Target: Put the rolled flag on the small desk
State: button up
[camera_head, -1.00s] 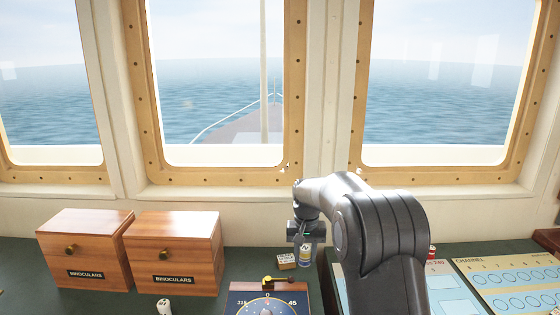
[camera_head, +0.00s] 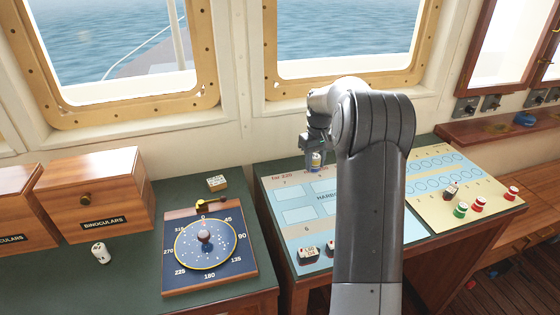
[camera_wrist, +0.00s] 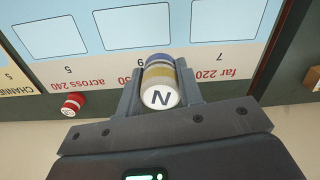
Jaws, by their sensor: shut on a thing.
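My gripper (camera_head: 315,152) is shut on the rolled flag, a short white, yellow and blue roll (camera_wrist: 161,85) with an "N" on its end. In the head view the roll (camera_head: 316,160) shows small below the fingers, over the far left part of a desk (camera_head: 284,239) with a light blue harbour sheet. The wrist view shows the sheet (camera_wrist: 130,25) beyond the roll. The height of the roll above the sheet is hard to tell. My arm hides the middle of this desk. Which surface is the small desk is not labelled.
Small ship-like pieces (camera_head: 308,255) and red and green pieces (camera_head: 478,204) stand on the sheets. On the left, a green console (camera_head: 130,275) bears a compass board (camera_head: 207,243), binoculars boxes (camera_head: 97,190) and a white piece (camera_head: 101,252). A lower wooden surface (camera_head: 538,215) lies right.

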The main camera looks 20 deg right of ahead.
jog(key=shift+n, duration=0.7)
jog(key=s+d, duration=0.2)
jog(key=d, duration=0.2)
jog(key=s+d+r, duration=0.1)
jog(key=s+d, duration=0.2)
jog(key=d, duration=0.1)
jog(key=s+d, duration=0.2)
jog(key=d, duration=0.2)
jog(key=shift+s+d+r, duration=0.15)
jog(key=shift+r, duration=0.05)
jog(key=s+d+r+n, duration=0.1)
jog(key=s+d+n, duration=0.1)
jog(key=s+d, duration=0.8)
jog(key=shift+f, duration=3.2)
jog(key=shift+f, duration=0.25)
jog(key=o, duration=1.1)
notch_tip(320, 180, up, 11)
jog(key=shift+f, duration=0.1)
